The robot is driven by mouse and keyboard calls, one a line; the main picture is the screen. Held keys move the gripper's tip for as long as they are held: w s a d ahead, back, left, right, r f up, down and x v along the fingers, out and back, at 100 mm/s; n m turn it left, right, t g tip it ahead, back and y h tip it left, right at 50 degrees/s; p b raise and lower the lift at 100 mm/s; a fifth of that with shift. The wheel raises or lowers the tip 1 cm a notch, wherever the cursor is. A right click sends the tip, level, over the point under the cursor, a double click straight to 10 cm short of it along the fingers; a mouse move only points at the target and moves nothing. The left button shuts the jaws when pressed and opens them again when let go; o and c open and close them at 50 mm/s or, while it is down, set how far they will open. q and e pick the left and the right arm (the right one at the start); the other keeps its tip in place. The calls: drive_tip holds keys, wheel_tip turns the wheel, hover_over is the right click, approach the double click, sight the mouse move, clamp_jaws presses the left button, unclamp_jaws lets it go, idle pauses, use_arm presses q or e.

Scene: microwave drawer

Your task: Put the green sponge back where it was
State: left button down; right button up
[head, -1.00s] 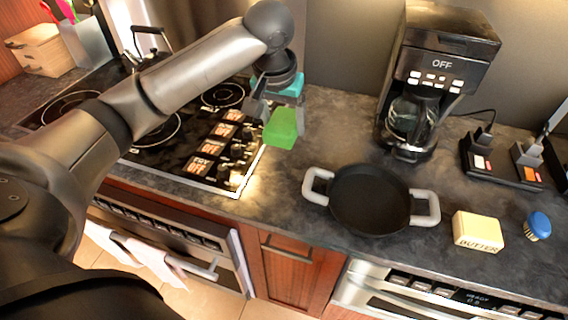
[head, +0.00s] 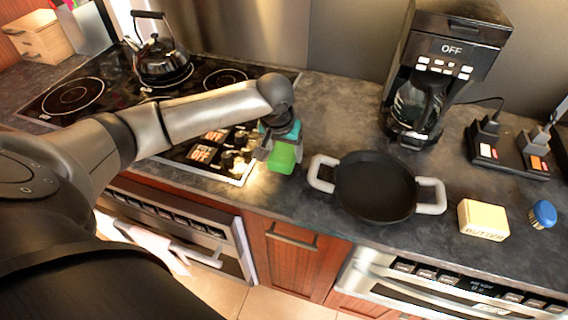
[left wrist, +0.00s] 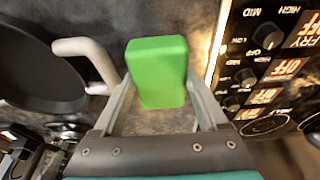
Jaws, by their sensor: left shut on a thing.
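The green sponge (head: 282,157) is held by my left gripper (head: 279,146) over the counter between the stove and the frying pan. In the left wrist view the sponge (left wrist: 157,70) sits between the two fingers of the left gripper (left wrist: 160,100), which are shut on it. Bare dark counter shows around it. The gap between the sponge and the counter is hard to judge. My right gripper is not in view.
A black frying pan (head: 375,187) with pale handles stands just right of the sponge. The stove (head: 110,84) with a kettle (head: 161,62) is on the left. A coffee machine (head: 445,70), butter (head: 484,220) and a blue brush (head: 543,213) are to the right.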

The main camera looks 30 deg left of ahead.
use_arm(q)
drive_tip(key=shift+f+b, duration=0.35)
drive_tip(key=shift+f, duration=1.85)
drive_tip(key=shift+f, duration=0.2)
unclamp_jaws()
drive_tip(key=shift+r, duration=0.15)
drive_tip(key=p+v, duration=0.2)
drive_tip(key=v, duration=1)
